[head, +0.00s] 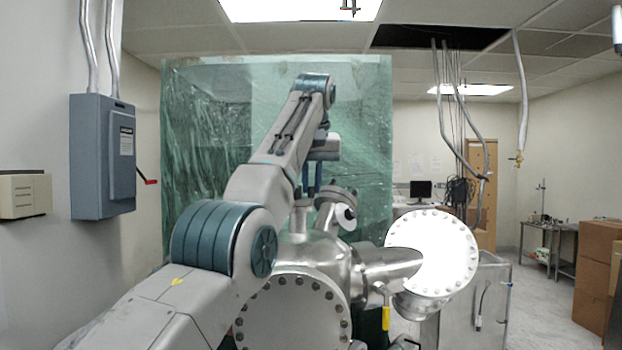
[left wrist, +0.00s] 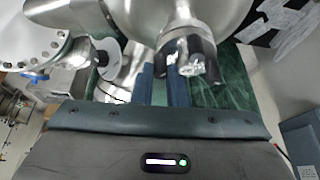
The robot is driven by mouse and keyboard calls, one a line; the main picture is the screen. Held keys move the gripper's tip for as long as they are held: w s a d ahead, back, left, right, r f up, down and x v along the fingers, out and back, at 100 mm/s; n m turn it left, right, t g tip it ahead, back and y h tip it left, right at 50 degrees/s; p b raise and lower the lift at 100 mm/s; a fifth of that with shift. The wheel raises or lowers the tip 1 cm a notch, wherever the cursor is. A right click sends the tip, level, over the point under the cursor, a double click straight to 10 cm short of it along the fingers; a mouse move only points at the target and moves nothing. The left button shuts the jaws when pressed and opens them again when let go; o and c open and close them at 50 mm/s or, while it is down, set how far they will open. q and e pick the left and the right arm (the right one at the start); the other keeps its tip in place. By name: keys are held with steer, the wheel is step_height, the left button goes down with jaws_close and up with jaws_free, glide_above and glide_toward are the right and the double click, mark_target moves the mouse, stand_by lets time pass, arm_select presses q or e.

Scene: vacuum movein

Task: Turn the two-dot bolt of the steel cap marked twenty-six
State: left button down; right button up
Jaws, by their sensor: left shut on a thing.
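My left gripper (head: 312,190) points down at the top of the steel chamber. Its two blue fingers also show in the left wrist view (left wrist: 161,68), close together with a narrow gap. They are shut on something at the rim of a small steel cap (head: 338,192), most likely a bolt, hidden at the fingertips. The cap also shows in the left wrist view (left wrist: 183,40), beside the fingers, with dark bolts around its rim. The number and the dot marks are too small to read. My right gripper is not in view.
Large bolted flanges stand at the front (head: 292,312) and right (head: 440,250) of the chamber. A green plastic curtain (head: 215,140) hangs behind. A grey switch box (head: 102,155) is on the left wall.

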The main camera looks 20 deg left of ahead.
arm_select(q)
steer(key=shift+r+n, duration=0.1)
steer(key=shift+n, duration=0.5)
steer(key=shift+p, duration=0.3)
steer(key=c, duration=1.6)
jaws_free()
steer(key=shift+o, duration=0.8)
steer(key=shift+w+d+y, duration=0.2)
steer(key=shift+d+y, duration=0.1)
steer(key=shift+d, duration=0.05)
steer(key=shift+a, duration=0.15)
steer(key=shift+f, duration=0.2)
steer(key=shift+r, duration=0.1)
